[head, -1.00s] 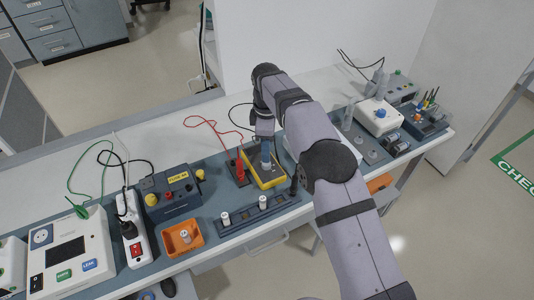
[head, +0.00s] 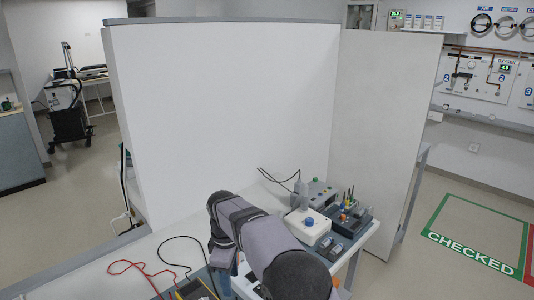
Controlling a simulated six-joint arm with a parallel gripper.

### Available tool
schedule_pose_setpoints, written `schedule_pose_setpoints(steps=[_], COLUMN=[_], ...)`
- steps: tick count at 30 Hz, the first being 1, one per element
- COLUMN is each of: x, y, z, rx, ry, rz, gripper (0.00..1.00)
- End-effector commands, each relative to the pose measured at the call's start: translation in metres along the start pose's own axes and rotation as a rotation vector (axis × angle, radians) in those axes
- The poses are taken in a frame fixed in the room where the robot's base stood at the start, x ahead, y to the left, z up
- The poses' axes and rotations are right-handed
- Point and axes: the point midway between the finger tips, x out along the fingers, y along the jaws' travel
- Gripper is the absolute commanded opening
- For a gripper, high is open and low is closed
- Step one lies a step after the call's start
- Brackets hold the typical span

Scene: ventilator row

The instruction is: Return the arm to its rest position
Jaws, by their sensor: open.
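My arm reaches up from the bottom edge in the head view, its grey-violet links bent over the bench. My gripper (head: 222,277) points down at the near end of the bench, close to the bottom edge of the picture. Only a part of it shows; its fingertips are hard to make out there. It is open, and I see nothing held in it. A yellow-edged tester (head: 195,289) lies just left of it, partly cut off by the picture edge.
A white box with a blue knob (head: 308,224) and a grey unit with leads (head: 316,193) stand right of my arm. A tall white partition (head: 225,120) rises behind the bench. Red and black leads (head: 135,268) lie at left. Floor is clear at right.

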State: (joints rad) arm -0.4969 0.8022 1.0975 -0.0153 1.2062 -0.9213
Motion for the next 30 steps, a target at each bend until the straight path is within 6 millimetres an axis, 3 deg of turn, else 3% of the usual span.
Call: schedule_pose_setpoints(steps=[1, 8, 14, 18, 24, 30], x=[-0.009, -0.025, -0.029, -0.027, -0.017, -0.008], y=[-0.001, -0.025, -0.071, -0.113, -0.173, -0.21], z=[0.022, 0.111, 0.183, 0.226, 0.269, 0.288], rx=[0.08, 0.445, 0.76, 0.979, 1.238, 1.384], ry=[-0.001, -0.007, -0.015, -0.019, -0.027, -0.032], rz=[0.0, -0.006, -0.012, -0.014, -0.018, -0.021], gripper=[0.43, 0.43, 0.43, 0.43, 0.43, 0.43])
